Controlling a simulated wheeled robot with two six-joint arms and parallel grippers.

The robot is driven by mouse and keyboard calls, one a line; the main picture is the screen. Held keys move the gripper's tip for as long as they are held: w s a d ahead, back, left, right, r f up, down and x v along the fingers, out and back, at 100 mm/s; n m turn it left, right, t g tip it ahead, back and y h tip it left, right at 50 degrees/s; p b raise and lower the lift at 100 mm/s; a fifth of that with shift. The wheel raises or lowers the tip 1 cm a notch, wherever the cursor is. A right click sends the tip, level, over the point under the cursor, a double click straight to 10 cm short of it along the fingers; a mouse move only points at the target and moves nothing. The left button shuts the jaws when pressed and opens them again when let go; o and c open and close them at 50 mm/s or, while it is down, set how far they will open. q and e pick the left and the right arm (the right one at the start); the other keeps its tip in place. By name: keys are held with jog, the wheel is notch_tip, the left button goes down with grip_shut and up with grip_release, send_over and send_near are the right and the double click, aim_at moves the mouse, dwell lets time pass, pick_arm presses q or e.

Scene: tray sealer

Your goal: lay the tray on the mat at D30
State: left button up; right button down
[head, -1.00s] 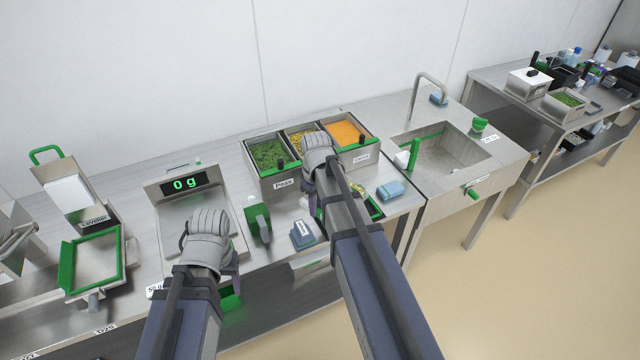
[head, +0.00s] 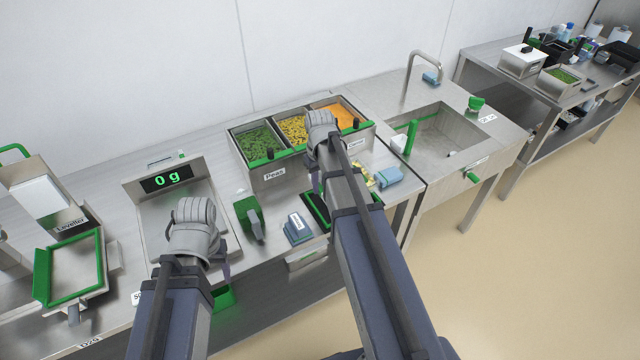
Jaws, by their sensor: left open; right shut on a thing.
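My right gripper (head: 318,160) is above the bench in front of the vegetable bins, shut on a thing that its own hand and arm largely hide. I take it to be the tray, but its outline does not show clearly. Something pale and yellow (head: 363,178) shows just right of that arm; I cannot tell whether it belongs to the tray. A black mat with a green edge (head: 317,212) lies on the bench, partly covered by the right arm. No D30 label is readable. My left gripper (head: 222,265) is open near the scale's front right corner.
A scale reading 0 g (head: 150,215) and a green-rimmed leveller (head: 104,270) stand left. A green dispenser (head: 249,216) and blue block (head: 297,229) sit left of the mat. The bins (head: 270,178) stand behind; a blue sponge (head: 388,178) and the sink (head: 440,140) lie right.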

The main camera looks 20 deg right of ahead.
jog(key=shift+f+b, duration=2.6)
jog(key=shift+f, duration=0.35)
jog(key=shift+r, duration=0.1)
jog(key=c, duration=0.7)
grip_release()
jog(key=c, duration=0.3)
jog(key=shift+r, duration=0.1)
notch_tip(320, 180, up, 7)
jog(key=p, duration=0.7)
